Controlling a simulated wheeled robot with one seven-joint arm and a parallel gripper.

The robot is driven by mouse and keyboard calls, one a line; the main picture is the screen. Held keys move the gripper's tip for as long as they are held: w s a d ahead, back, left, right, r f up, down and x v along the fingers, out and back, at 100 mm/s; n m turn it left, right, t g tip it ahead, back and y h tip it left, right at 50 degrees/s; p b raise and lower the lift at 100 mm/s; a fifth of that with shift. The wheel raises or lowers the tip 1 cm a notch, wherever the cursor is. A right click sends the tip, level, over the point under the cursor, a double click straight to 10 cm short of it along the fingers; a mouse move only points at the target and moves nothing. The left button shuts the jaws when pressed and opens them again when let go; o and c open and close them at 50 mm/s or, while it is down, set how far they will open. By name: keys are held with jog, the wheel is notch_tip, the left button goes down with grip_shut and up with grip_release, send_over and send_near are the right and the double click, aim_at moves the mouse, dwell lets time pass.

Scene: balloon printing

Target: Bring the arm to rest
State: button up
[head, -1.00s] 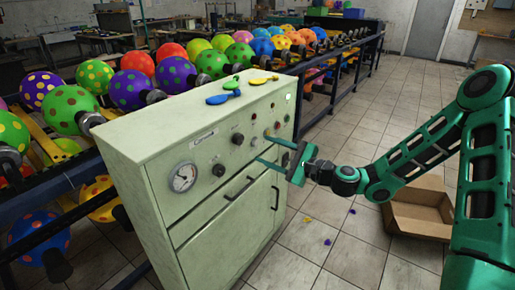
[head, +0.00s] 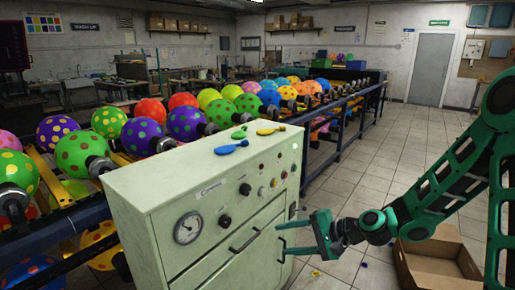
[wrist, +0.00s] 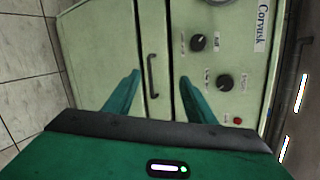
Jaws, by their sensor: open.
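My gripper (head: 295,234) is open and empty in the head view. It is held in front of the pale green control cabinet (head: 150,211), near its drawer and door handles. In the wrist view, its two green fingers (wrist: 152,96) stand apart with a dark cabinet handle (wrist: 153,76) showing between and beyond them. Whether the fingertips touch the cabinet cannot be told. My green arm reaches in from the right of the head view.
Deflated balloons (head: 229,147) lie on the cabinet top. A rack (head: 333,126) of spotted balloons runs behind it. An open cardboard box (head: 436,269) stands on the floor below my arm. Tiled floor (head: 400,153) is clear toward the grey door (head: 430,70).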

jog(key=s+d+r+n+g+h, duration=0.15)
jog(key=s+d+h, duration=0.35)
jog(key=d, duration=0.5)
jog(key=s+d+n+g+h, duration=0.2)
jog(key=s+d+n+h, duration=0.1)
jog(key=s+d, duration=0.55)
jog(key=s+d+r+m+g+h, duration=0.1)
jog(key=s+d+r, duration=0.3)
jog(key=s, duration=0.5)
jog(key=s+d+r+m+g+h, duration=0.1)
jog(key=s+d+r, duration=0.4)
jog(key=s+d, duration=0.3)
jog(key=shift+s+d+h, duration=0.25)
jog(key=shift+s+h, duration=0.15)
jog(key=shift+s, duration=0.65)
